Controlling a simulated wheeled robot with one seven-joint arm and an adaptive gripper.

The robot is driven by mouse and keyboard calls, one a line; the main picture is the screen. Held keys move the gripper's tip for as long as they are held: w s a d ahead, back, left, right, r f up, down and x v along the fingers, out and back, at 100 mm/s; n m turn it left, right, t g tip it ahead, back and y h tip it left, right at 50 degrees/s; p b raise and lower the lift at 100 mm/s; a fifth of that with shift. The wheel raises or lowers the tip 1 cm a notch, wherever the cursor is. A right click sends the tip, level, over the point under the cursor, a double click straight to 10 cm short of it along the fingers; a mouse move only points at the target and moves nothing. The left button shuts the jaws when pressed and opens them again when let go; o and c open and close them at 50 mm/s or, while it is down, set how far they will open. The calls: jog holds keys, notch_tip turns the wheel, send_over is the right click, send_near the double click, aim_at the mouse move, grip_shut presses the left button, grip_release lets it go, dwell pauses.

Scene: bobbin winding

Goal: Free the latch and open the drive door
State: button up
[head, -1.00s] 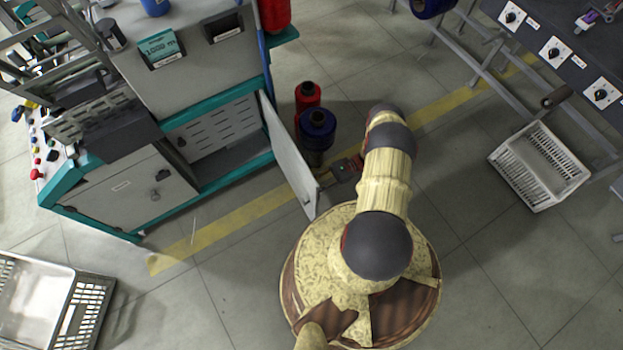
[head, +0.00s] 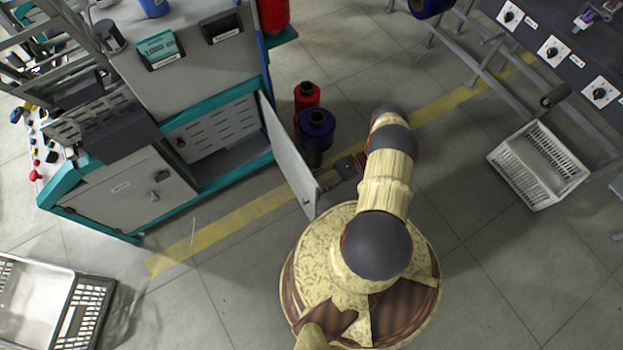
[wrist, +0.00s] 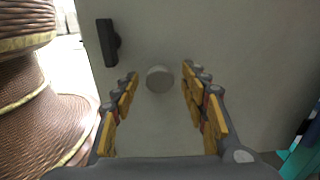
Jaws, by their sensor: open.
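The drive door (head: 286,152) is a pale panel on the winding machine. It stands swung well out from the teal-framed opening (head: 222,165), and the compartment behind it shows. In the wrist view, the door face (wrist: 240,60) fills most of the picture. It carries a round grey knob (wrist: 159,79) and a dark latch handle (wrist: 107,42) to its upper left. My gripper (wrist: 160,84) is open, with its yellow-padded fingers on either side of the knob; I cannot tell whether they touch it. In the head view, my gripper (head: 335,174) is at the door's outer side near its free edge.
A red spool (head: 306,97) and a dark blue spool (head: 317,125) stand close behind the door. A closed grey panel (head: 125,190) is left of the opening. A white crate (head: 538,165) lies at right and a grey crate (head: 90,310) at lower left.

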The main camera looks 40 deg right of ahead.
jog(key=s+d, duration=0.1)
jog(key=d, duration=0.8)
jog(key=shift+s+d, duration=0.2)
jog(key=shift+d, duration=0.05)
